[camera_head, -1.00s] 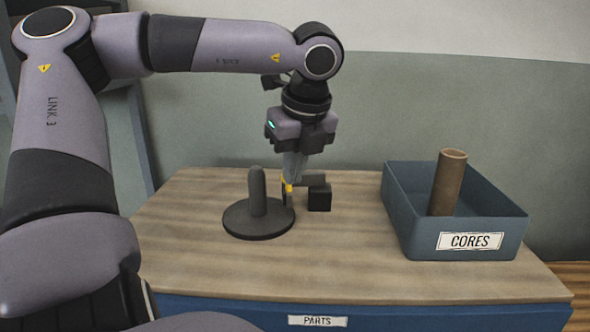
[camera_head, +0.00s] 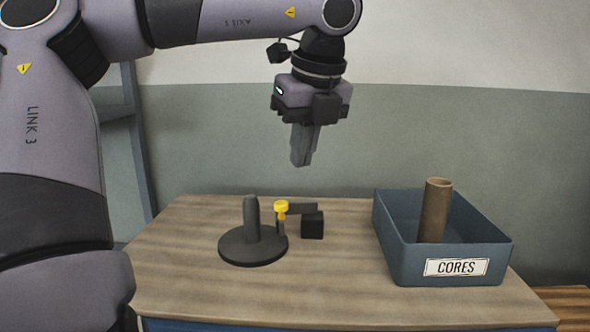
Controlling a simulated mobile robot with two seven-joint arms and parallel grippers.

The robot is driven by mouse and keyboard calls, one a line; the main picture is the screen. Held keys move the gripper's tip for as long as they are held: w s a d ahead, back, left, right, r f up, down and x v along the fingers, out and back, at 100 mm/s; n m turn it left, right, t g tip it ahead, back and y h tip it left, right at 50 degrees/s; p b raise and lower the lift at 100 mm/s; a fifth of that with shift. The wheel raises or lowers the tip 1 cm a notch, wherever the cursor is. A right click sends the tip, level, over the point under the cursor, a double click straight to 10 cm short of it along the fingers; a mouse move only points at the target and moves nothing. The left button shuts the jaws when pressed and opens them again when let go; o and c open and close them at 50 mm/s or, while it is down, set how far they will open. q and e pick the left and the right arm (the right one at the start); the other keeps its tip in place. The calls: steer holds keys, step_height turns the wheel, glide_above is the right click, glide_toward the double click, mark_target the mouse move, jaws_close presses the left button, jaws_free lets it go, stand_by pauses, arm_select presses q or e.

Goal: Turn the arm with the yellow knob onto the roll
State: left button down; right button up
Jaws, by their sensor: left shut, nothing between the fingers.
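The dark arm (camera_head: 300,208) with the yellow knob (camera_head: 281,207) reaches left from a black block (camera_head: 312,226) on the table. The knob end is close to the right side of a dark spindle (camera_head: 251,218) that rises from a round base (camera_head: 254,246). No roll is on the spindle. A brown cardboard tube (camera_head: 435,210) stands tilted in the blue box marked CORES. My left gripper (camera_head: 301,163) points down above the arm and knob, shut and empty, clear of both. My right gripper is not in view.
The blue CORES box (camera_head: 455,267) stands on the right of the wooden table (camera_head: 345,285). The front of the tabletop is clear. A wall is behind the table, and a blue-grey upright (camera_head: 139,150) stands at the back left.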

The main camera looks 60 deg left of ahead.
arm_select(q)
steer(key=w+d, duration=0.1)
glide_toward(281, 208)
steer(key=d+f, duration=0.4)
steer(key=f, duration=0.1)
steer(key=shift+n, duration=0.3)
steer(key=a, duration=0.1)
steer(key=a+f, duration=0.1)
steer(key=a, duration=0.1)
steer(key=w+a, duration=0.1)
steer(key=shift+a+f+p, duration=0.25)
steer(key=shift+a+p, duration=0.1)
steer(key=shift+p, duration=0.05)
